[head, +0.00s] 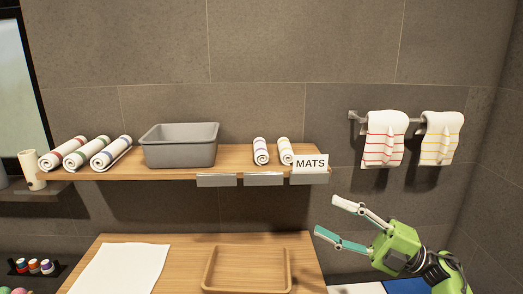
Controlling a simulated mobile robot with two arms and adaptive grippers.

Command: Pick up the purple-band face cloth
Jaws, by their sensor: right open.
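A small rolled white cloth with purplish bands (261,152), apparently the purple-band face cloth, lies on the wooden wall shelf (232,160), right of the grey bin. Another small white roll (284,150) with an orange-brown band lies just right of it, partly behind the MATS sign. My right gripper (327,216) is open and empty, below and right of the shelf, apart from both rolls. My left gripper is not in view.
A grey bin (180,150) and larger striped towel rolls (112,152) occupy the shelf's left. The MATS sign (311,163) and blank label holders (263,179) line its front edge. Striped towels (384,140) hang at right. A wooden tray (207,278) and white mat (122,268) lie below.

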